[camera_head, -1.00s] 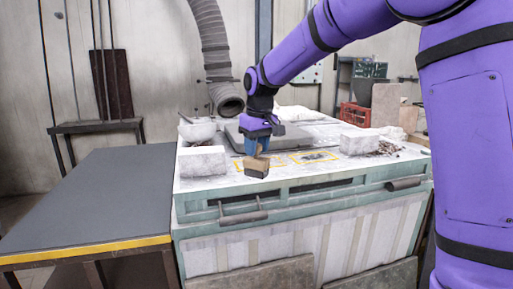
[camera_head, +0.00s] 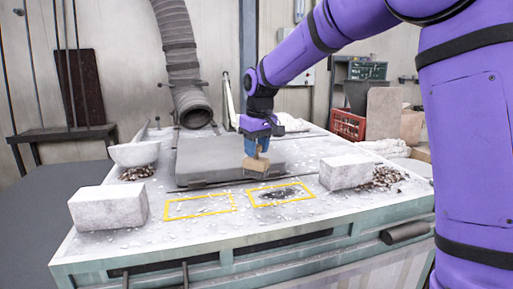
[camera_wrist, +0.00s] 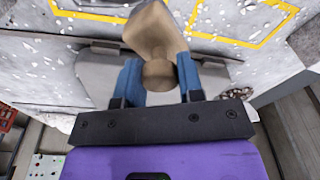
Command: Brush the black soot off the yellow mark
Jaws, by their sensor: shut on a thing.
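In the wrist view, the blue fingers of my gripper (camera_wrist: 159,78) close on both sides of the brush (camera_wrist: 153,30). The right yellow mark (camera_head: 284,204) is a rectangle outline with black soot (camera_head: 284,192) inside. The left yellow mark (camera_head: 199,216) shows only pale chips and small specks. Yellow lines also show along the top of the wrist view.
White blocks stand left (camera_head: 108,208) and right (camera_head: 347,172) of the marks. Dark debris (camera_head: 388,178) lies at the right. Pale chips litter the table (camera_head: 180,236).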

